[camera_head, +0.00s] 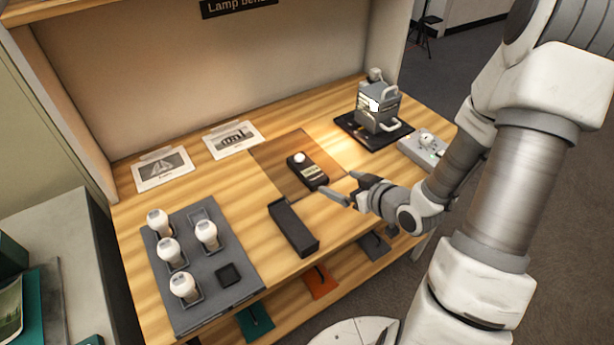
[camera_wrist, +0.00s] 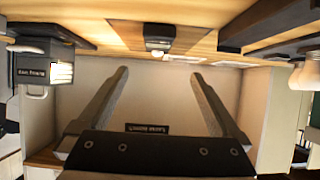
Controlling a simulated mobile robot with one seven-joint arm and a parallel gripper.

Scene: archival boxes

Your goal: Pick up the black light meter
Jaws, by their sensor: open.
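The black light meter (camera_head: 311,174) with a white dome lies on a brown mat (camera_head: 268,157) on the wooden bench. It also shows in the wrist view (camera_wrist: 158,32), near the top middle, where the scene appears upside down. My gripper (camera_head: 345,187) is open and empty, just right of the meter in the head view. In the wrist view its two fingers (camera_wrist: 160,74) are spread wide, with the meter above the gap between their tips. The fingers look apart from the meter.
A long dark box (camera_head: 293,228) lies in front of the meter. A grey tray (camera_head: 216,290) with several white bulbs is at left. A grey lamp housing (camera_head: 377,106) stands on a black base at back right, near a small grey control box (camera_head: 421,150). Two printed cards lie behind.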

